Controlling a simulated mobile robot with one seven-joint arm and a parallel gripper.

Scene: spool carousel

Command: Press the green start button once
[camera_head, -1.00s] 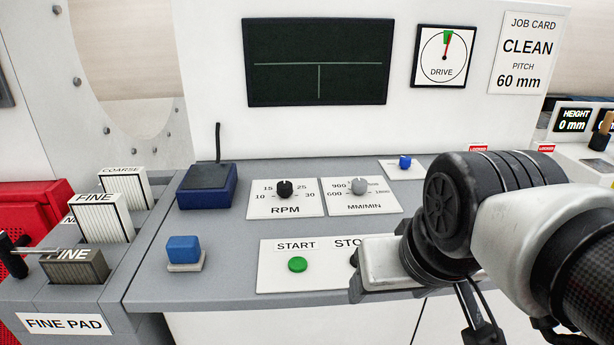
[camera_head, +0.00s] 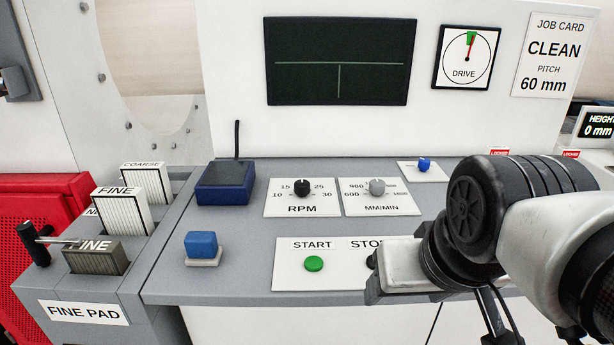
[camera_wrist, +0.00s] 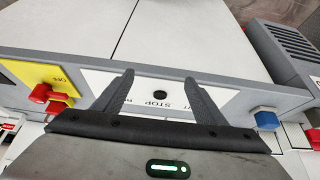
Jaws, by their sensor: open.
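The round green start button (camera_head: 314,263) sits on a white plate under the START label, on the grey console top. My gripper's hand (camera_head: 410,264) is to its right in the head view and covers part of the STOP side of the plate. In the wrist view my gripper (camera_wrist: 160,77) is open and empty, its two dark fingers apart. The black stop button (camera_wrist: 160,95) shows between the fingers, upside down. The start button cannot be seen in the wrist view; the right finger covers part of the START label.
A blue block (camera_head: 201,245) stands left of the button plate. Behind are the RPM knob (camera_head: 302,187), the MM/MIN knob (camera_head: 377,187) and a dark blue box (camera_head: 225,183). A yellow panel with red switches (camera_wrist: 40,93) lies left in the wrist view.

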